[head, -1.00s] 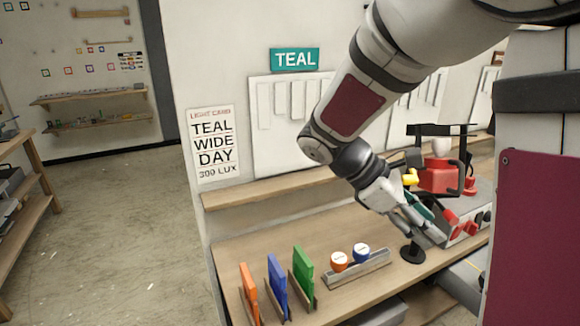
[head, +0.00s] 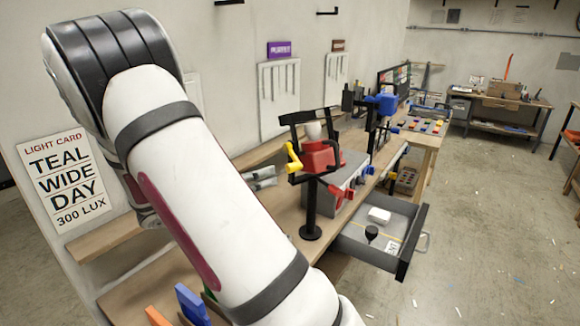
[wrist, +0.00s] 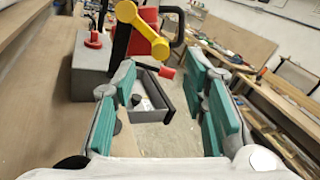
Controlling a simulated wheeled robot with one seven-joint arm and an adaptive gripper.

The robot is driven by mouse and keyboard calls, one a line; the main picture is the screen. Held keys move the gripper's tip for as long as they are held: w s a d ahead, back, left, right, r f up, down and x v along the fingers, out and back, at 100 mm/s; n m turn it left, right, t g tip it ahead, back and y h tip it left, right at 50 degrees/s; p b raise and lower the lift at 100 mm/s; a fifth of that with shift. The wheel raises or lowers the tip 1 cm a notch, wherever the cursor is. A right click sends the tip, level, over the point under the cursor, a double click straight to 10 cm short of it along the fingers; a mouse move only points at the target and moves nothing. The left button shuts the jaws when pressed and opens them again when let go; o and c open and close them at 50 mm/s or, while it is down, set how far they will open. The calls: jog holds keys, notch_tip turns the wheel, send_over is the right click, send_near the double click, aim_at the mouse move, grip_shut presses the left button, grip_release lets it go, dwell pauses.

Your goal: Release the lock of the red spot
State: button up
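The red spot (head: 322,155) is a red lamp body in a black yoke on a black stand at the bench. A yellow lever (head: 294,157) sits on its left side. In the wrist view the red lamp body (wrist: 141,42) is partly hidden behind the yellow lever (wrist: 140,30), which slants down to the right ahead of and above the fingers. My gripper (wrist: 160,80) is open and empty, its teal-padded fingers apart and short of the lever. In the head view only the grey tips of my gripper (head: 262,178) show, left of the stand; my arm hides the rest.
A grey box (head: 348,182) with red knobs stands beside the stand. An open drawer (head: 375,235) juts out from the bench at the right. A blue spot (head: 384,103) stands farther along. Coloured panels (head: 192,303) are at the front left.

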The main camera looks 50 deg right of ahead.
aim_at(288, 169)
jog(key=p+x, duration=0.1)
jog(key=x, duration=0.7)
jog(key=shift+d, duration=0.15)
